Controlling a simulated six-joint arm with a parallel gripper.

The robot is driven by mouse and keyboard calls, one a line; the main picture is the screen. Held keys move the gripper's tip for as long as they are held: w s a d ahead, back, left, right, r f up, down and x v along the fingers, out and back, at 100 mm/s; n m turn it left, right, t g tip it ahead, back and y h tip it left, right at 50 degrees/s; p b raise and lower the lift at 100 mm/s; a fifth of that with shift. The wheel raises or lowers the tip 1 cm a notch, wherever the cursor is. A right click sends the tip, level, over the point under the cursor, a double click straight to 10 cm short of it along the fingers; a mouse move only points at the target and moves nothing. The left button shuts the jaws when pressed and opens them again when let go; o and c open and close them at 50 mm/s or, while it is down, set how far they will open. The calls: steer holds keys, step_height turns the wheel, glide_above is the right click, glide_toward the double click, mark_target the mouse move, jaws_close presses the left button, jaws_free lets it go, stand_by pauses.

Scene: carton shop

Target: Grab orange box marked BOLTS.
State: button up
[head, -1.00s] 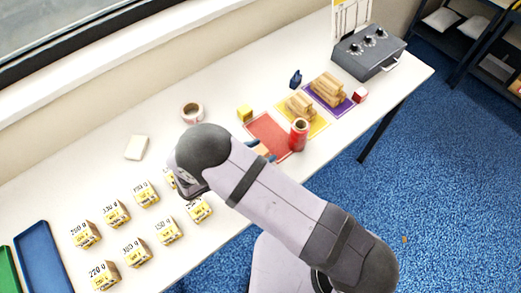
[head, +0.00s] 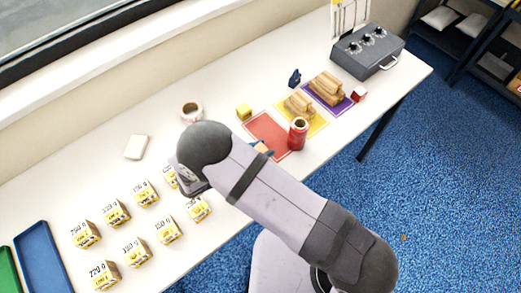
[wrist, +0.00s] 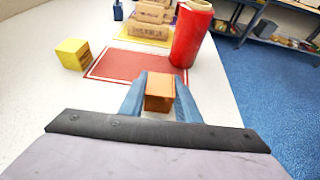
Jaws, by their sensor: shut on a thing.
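My gripper (wrist: 160,95) is shut on a small orange-brown box (wrist: 160,92), which sits between its two blue fingers in the wrist view. No marking on the box can be read. In the head view my arm hides most of the gripper, and only a bit of the box (head: 261,148) and a blue finger show beside the red mat (head: 268,130). The red mat is just beyond the box in the wrist view (wrist: 130,66) and bears nothing.
A red can (head: 298,135) stands at the red mat's right edge. A yellow cube (head: 244,112) is left of the mat. Wooden-looking cartons lie on the yellow mat (head: 318,125) and purple mat (head: 342,108). Several weight-marked boxes (head: 138,252) stand at lower left, near a blue tray (head: 45,262).

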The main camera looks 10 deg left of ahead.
mark_target(260, 148)
step_height(260, 148, up, 9)
steer(key=shift+r+b, duration=0.2)
steer(key=shift+b, duration=0.9)
steer(key=shift+r, duration=0.2)
steer(key=shift+r, duration=0.1)
